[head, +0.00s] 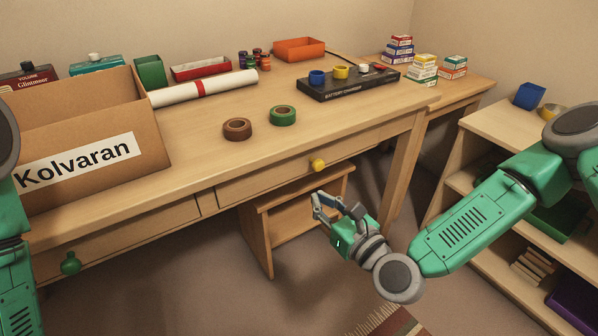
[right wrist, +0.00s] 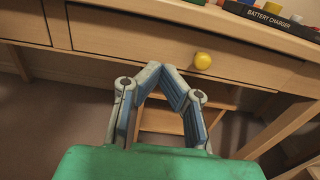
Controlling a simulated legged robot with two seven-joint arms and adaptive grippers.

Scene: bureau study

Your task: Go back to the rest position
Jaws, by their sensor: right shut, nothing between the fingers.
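My right gripper (head: 318,199) hangs in front of the desk (head: 205,155), below the drawer with the yellow knob (head: 318,165), and touches nothing that I can see. In the right wrist view its two fingers (right wrist: 161,69) lean together at the tips, shut and empty. The yellow knob (right wrist: 203,60) shows above and to the right of the fingertips there. My left arm shows at the left edge of the head view, but its gripper is out of the picture.
The desk bears a cardboard box (head: 95,165) labelled Kolvaran, brown tape (head: 237,129), green tape (head: 282,115) and a battery charger (head: 348,84). A wooden stool (head: 262,240) stands under the desk. A shelf unit (head: 492,128) stands at the right, behind my right arm.

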